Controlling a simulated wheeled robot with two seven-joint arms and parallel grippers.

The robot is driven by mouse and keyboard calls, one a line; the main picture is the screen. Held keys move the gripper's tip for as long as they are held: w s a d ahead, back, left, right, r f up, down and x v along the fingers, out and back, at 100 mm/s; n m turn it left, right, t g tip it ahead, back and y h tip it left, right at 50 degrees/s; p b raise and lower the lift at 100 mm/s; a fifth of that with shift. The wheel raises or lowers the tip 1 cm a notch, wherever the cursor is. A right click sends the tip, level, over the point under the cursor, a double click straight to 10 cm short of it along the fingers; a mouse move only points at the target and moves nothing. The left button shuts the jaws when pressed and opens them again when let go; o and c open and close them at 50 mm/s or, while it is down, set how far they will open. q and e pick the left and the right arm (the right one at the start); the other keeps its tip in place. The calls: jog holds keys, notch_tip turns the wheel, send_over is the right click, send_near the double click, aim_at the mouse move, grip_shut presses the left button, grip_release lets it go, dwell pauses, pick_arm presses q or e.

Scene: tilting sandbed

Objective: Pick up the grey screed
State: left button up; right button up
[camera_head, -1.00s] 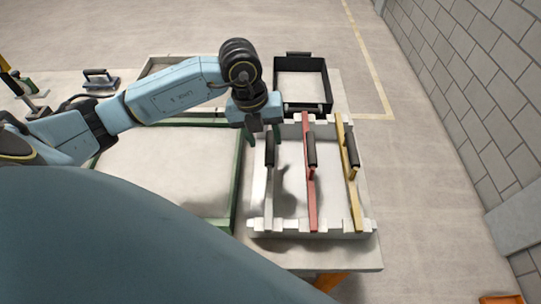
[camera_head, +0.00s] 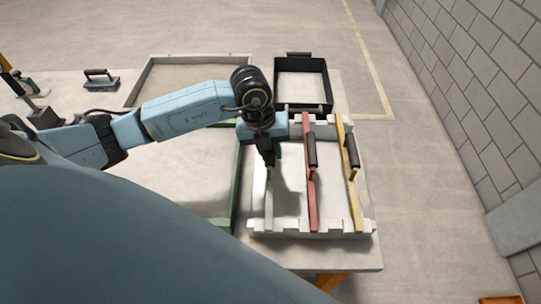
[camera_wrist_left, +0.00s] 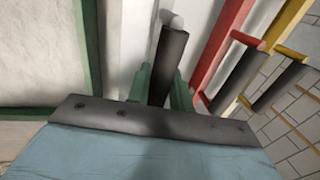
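The grey screed (camera_head: 269,205) is a slim grey bar lying along the left side of the white rack (camera_head: 310,234), with a black handle on top. In the left wrist view its black handle (camera_wrist_left: 168,62) rises between my green fingers. My left gripper (camera_wrist_left: 160,90) is down at this handle with a finger close against each side, and looks shut on it. In the head view my left gripper (camera_head: 266,156) covers part of the handle and the screed's far end. The screed still looks level with the rack. My right gripper is in neither view.
A red screed (camera_head: 309,200) and a yellow screed (camera_head: 354,205), both with black handles, lie to the right in the rack. A green-edged sandbed (camera_head: 190,170) lies left. A black frame (camera_head: 302,106) is behind. A hand float (camera_head: 97,82) lies far left.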

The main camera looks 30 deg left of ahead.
pick_arm(q)
grip_shut()
jog(key=shift+w+r, duration=0.1)
jog(key=shift+r, duration=0.05)
jog(key=shift+r, duration=0.3)
notch_tip(320, 180, up, 9)
jog(key=shift+r, duration=0.1)
jog(key=shift+o, duration=1)
grip_release()
grip_shut()
